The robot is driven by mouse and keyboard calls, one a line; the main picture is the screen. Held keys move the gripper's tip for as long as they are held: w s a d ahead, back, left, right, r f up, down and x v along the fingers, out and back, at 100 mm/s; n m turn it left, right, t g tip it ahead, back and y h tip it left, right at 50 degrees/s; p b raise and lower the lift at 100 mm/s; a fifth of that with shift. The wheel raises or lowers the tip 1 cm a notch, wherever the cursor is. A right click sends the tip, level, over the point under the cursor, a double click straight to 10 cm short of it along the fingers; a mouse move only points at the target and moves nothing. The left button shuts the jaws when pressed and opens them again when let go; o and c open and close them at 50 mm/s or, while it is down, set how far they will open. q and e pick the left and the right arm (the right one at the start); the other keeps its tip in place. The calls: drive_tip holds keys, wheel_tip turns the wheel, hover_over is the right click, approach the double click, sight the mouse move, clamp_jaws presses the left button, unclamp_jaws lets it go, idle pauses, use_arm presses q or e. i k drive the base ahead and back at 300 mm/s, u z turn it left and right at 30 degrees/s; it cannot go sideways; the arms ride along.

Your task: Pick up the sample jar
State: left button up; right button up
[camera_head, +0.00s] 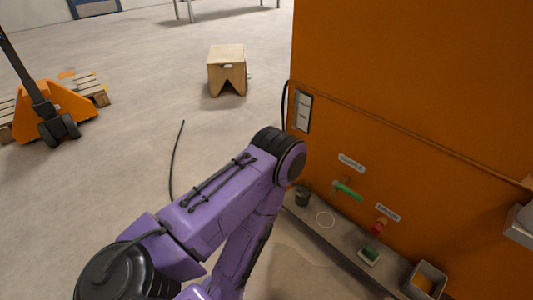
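A small dark jar (302,196), which appears to be the sample jar, stands upright at the far end of a narrow grey shelf (345,240) along the orange cabinet. A pale ring mark (325,218) lies on the shelf just in front of it. One purple arm of mine rises from the bottom left and bends at a dark elbow joint close to the left of the jar. Its forearm runs back down to the bottom edge. Neither gripper shows. No gripper is seen touching the jar.
The orange cabinet (420,90) walls off the right side. It carries a green handle (348,190) and a red knob (378,228). A green-topped switch (370,254) and a grey bin (425,280) sit farther along the shelf. A wooden box (227,70) stands on open floor.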

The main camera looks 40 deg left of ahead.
sight(304, 187)
drive_tip(key=u, duration=2.2)
drive_tip(key=k, duration=0.95)
drive_tip(key=z, duration=0.95)
drive_tip(key=i, duration=1)
drive_tip(key=u, duration=1.75)
drive_tip(key=i, duration=1.55)
